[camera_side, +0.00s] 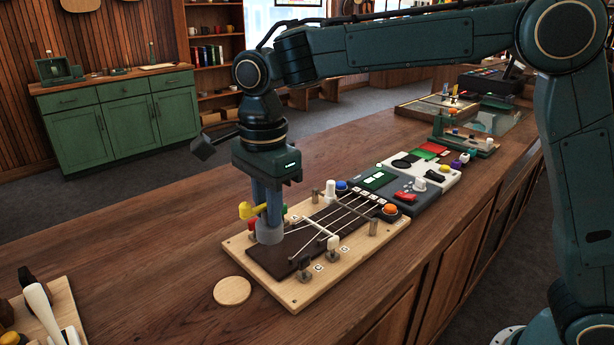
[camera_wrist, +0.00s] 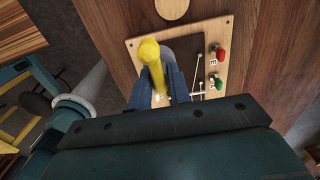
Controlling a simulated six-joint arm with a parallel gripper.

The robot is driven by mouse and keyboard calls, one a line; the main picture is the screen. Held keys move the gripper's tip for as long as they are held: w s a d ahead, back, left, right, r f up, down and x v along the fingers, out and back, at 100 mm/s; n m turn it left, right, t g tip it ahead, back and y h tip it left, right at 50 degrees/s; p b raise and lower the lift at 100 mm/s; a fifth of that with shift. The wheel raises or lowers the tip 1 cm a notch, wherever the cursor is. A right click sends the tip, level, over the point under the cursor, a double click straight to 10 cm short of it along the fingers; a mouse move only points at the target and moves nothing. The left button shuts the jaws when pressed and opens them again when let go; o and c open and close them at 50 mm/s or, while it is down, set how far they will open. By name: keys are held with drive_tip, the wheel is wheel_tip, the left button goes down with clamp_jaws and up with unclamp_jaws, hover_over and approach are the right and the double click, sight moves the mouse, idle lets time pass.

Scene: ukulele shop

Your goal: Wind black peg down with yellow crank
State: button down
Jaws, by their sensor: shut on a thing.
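My gripper (camera_side: 266,212) points straight down over the left end of the wooden ukulele board (camera_side: 290,298). It is shut on the yellow crank (camera_side: 250,210), whose grey cylindrical socket (camera_side: 270,234) hangs below the fingers. The crank's yellow arm also shows in the wrist view (camera_wrist: 150,55). The black peg (camera_side: 304,266) stands upright on the board's near edge, right of the socket and apart from it. A white peg (camera_side: 333,243) stands farther right. A red peg (camera_wrist: 222,54) and a green peg (camera_wrist: 213,83) stand along the opposite edge. The socket's underside is hidden.
A round wooden disc (camera_side: 232,291) lies in front of the board. Metal posts, strings and a crossbar rise from the board. A grey panel with an orange button (camera_side: 390,209) adjoins its right end. Bare counter (camera_side: 150,258) lies to the left.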

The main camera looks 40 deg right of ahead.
drive_tip(key=s+d, duration=0.3)
drive_tip(key=d, duration=0.1)
drive_tip(key=shift+s+d+r, duration=0.1)
drive_tip(key=shift+s+r, duration=0.2)
drive_tip(key=shift+f, duration=0.3)
drive_tip(key=shift+f, duration=2.25)
drive_tip(key=shift+f, duration=1.2)
idle(0.9)
drive_tip(key=shift+m, duration=0.3)
